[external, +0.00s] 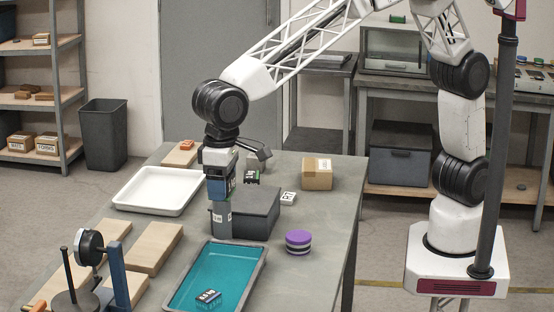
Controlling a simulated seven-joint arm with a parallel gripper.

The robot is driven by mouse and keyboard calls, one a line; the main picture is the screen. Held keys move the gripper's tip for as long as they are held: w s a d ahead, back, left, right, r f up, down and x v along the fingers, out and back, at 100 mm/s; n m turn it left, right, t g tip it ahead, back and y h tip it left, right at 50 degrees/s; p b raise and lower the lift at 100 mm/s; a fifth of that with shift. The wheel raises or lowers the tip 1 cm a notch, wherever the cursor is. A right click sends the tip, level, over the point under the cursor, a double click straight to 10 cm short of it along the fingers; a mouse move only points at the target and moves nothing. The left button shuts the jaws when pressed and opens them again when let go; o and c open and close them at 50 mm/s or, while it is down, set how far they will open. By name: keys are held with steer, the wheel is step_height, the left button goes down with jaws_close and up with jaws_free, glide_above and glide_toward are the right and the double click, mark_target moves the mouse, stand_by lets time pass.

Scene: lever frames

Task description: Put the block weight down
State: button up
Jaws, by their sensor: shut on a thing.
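My gripper (219,172) points down over the middle of the table, shut on a dark blue block weight (217,190) with white lettering on its side. The fingertips are hard to make out at this size. Directly below the block in the picture is a grey upright body (221,222) with a small pale label. I cannot tell whether the block touches it or is in front of or above it. Another small blue block with white lettering (208,297) lies in the teal-floored tray (256,262) at the front.
A dark grey box (262,212) stands just right of the gripper. A white tray (122,196) is to the left, wooden boards (152,247) and a dial stand (90,246) front left. A cardboard box (317,174) and purple-topped discs (298,242) are right. Bare table lies at front right.

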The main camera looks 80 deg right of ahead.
glide_above(226, 276)
step_height(226, 276, down, 11)
steer(key=shift+a, duration=0.15)
stand_by(0.5)
steer(key=shift+f, duration=3)
steer(key=shift+f, duration=0.1)
steer(key=shift+f, duration=1.8)
steer(key=shift+f, duration=0.1)
steer(key=o, duration=1.6)
steer(key=shift+f, duration=0.1)
